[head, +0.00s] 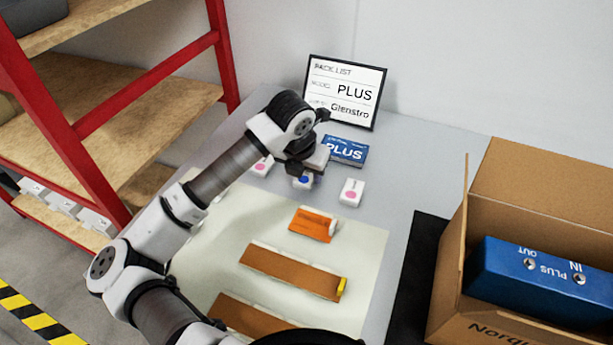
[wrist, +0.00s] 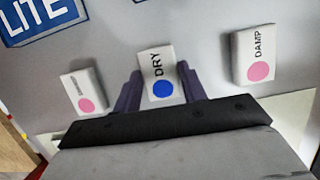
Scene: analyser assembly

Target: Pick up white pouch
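Several small white pouches with coloured dots stand in a row on the table. In the wrist view, the white pouch marked DRY (wrist: 157,68) has a blue dot and lies between the two fingers of my gripper (wrist: 160,75). The fingers flank it closely; I cannot tell whether they touch it. A pouch marked DAMP (wrist: 254,55) with a pink dot is to the right, and another pink-dot pouch (wrist: 84,92) is to the left. In the head view, the blue-dot pouch (head: 303,181) is directly below my gripper (head: 305,165), whose fingers are mostly hidden there.
A blue PLUS box (head: 345,150) lies behind the pouches, before the pack list sign (head: 345,92). Orange and brown items (head: 290,270) lie on the pale mat (head: 362,262). An open carton (head: 530,205) holding a blue unit (head: 540,280) stands right. Red-framed shelves (head: 130,110) stand left.

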